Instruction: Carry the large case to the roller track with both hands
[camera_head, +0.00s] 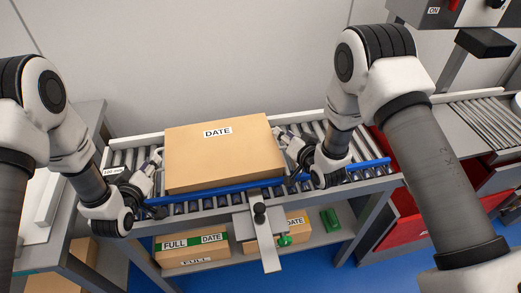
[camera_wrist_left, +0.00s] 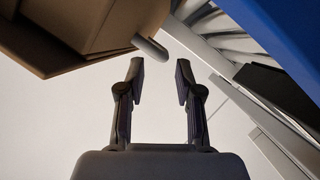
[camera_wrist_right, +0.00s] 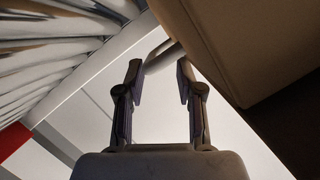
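The large case (camera_head: 225,155) is a brown cardboard box labelled DATE. It sits on the roller track (camera_head: 310,130), behind a blue rail. My left gripper (camera_head: 155,168) is beside its left side. In the left wrist view the left fingers (camera_wrist_left: 160,75) are apart, with a grey rod-like handle (camera_wrist_left: 150,47) just beyond the tips and the case (camera_wrist_left: 85,25) at upper left. My right gripper (camera_head: 285,143) is beside its right side. In the right wrist view the right fingers (camera_wrist_right: 160,75) are apart, with a grey handle (camera_wrist_right: 163,56) at the tips and the case (camera_wrist_right: 235,45) at upper right.
Labelled boxes (camera_head: 192,246) and green parts (camera_head: 331,220) are on a shelf below the track. A blue rail (camera_head: 232,188) runs along the track's front, with a grey bracket (camera_head: 263,237) there. A red bin (camera_head: 405,215) and another roller section (camera_head: 475,122) are at right.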

